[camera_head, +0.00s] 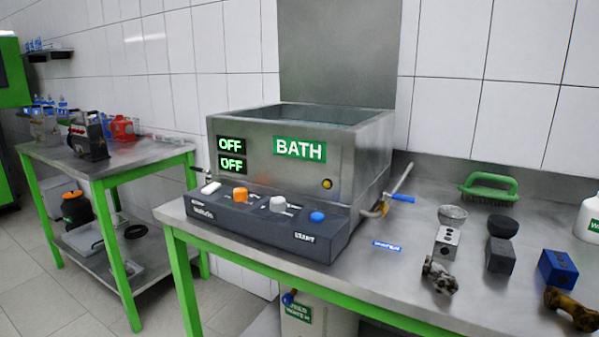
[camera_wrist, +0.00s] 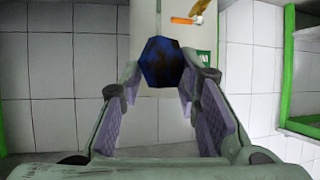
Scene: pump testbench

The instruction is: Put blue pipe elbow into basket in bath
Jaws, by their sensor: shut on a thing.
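In the wrist view, my gripper (camera_wrist: 160,88) is shut on a dark blue piece with a six-sided face, which looks like one end of the blue pipe elbow (camera_wrist: 161,62). The rest of its shape is hidden or too dark to tell. My gripper does not show in the head view. There, the steel bath (camera_head: 255,180) stands on the bench with an open top and a green BATH label. Liquid seems to show inside its rim. The basket cannot be made out.
A control box (camera_head: 265,225) with several buttons stands before the bath; two displays read OFF. A blue-handled tap (camera_head: 400,198) sticks out at the bath's right. A green brush (camera_head: 488,188) and several small blocks and fittings occupy the bench's right. A white container (camera_head: 320,315) stands below.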

